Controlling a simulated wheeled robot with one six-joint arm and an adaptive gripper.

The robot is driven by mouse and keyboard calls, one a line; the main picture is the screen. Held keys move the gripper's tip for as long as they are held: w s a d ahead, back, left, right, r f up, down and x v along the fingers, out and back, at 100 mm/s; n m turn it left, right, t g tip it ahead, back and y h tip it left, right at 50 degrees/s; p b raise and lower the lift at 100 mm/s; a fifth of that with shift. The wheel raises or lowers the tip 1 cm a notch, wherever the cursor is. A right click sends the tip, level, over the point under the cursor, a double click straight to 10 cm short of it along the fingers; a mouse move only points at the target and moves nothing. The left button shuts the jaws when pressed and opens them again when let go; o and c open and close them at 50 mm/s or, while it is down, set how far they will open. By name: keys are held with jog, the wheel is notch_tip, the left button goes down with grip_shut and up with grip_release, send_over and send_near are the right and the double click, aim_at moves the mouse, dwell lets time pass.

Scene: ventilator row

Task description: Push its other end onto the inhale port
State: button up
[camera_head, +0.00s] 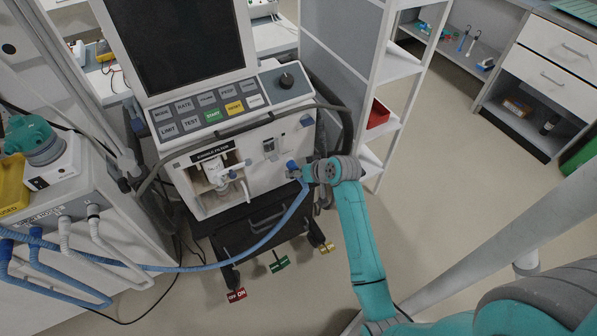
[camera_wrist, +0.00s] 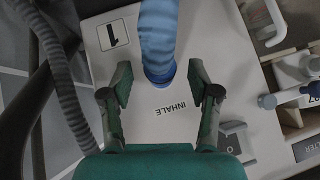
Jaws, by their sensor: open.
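The blue corrugated hose (camera_head: 262,243) runs from the left bench across to the ventilator's front (camera_head: 222,177). In the wrist view, the hose's end (camera_wrist: 158,45) meets the white panel right above the upside-down word INHALE (camera_wrist: 171,108). It appears seated at the inhale port, which it covers, so how deep it sits cannot be told. My gripper (camera_wrist: 158,82) is open, with one finger on each side of the hose end and visible gaps between. In the head view, my gripper (camera_head: 307,173) is at the ventilator's right front, beside the hose end.
A grey corrugated hose (camera_wrist: 62,70) runs along the left of the wrist view. More hoses (camera_head: 95,235) hang at the left bench. A white shelf rack (camera_head: 385,75) stands right of the ventilator. Floor at right is clear.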

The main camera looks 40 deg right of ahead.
jog(key=v, duration=1.1)
jog(key=shift+s+r, duration=0.15)
